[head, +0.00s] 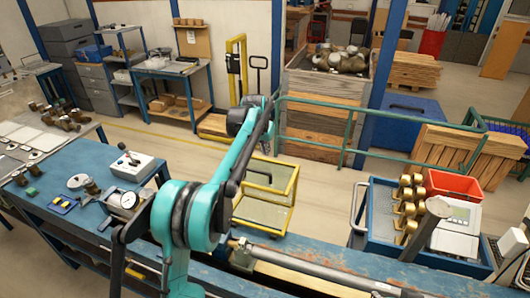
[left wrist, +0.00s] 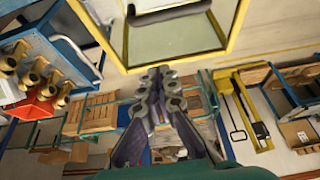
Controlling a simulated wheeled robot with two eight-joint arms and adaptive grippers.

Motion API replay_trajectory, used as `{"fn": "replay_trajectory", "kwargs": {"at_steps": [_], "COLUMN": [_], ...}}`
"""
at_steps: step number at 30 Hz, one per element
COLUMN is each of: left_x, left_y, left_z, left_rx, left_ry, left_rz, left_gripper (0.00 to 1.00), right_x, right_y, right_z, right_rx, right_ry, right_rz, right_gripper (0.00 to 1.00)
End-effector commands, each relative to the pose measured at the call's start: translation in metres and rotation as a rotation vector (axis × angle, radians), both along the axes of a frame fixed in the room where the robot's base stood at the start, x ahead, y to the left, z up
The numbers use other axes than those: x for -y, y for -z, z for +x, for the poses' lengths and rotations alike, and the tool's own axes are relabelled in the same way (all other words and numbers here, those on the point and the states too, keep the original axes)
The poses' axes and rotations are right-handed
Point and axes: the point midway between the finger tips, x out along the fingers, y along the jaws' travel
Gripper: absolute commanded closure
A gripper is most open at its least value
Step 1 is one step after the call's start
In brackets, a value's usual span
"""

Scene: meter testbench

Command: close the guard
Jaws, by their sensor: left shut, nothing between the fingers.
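The guard (head: 265,211) is a yellow-framed clear panel behind the blue bench, at the middle of the head view. It seems to stand away from the bench, but its hinge is not clear. Its yellow frame and pane also fill the upper middle of the left wrist view (left wrist: 180,40). My left arm reaches up across the bench, and its gripper (head: 268,112) shows small and dark at the far end. In the left wrist view the fingers (left wrist: 160,73) are shut and empty, just below the frame's edge in the picture. Contact cannot be told. My right gripper is not in view.
The blue bench (head: 85,165) carries gauges and a white meter box (head: 132,165). A long metal rod (head: 320,272) lies along its front. A blue cart (head: 385,228) with brass fittings and a red bin (head: 453,186) stands right. A green railing (head: 330,147) and wooden crate (head: 318,85) are behind.

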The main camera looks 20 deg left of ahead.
Motion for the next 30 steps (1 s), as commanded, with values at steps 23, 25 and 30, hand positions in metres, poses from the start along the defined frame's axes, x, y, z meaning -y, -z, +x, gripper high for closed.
{"fn": "replay_trajectory", "kwargs": {"at_steps": [23, 25, 30], "left_x": [0.000, 0.000, 0.000], "left_y": [0.076, 0.076, 0.076], "left_z": [-0.006, -0.008, -0.008], "left_rx": [0.001, 0.001, 0.001], "left_ry": [-0.001, -0.001, -0.001], "left_rz": [0.000, 0.000, 0.000], "left_gripper": [1.00, 1.00, 1.00], "right_x": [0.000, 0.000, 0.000], "right_y": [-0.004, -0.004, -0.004], "right_z": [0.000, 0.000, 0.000], "right_rx": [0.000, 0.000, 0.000], "right_ry": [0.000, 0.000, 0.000], "right_rz": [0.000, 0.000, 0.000], "right_gripper": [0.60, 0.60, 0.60]}}
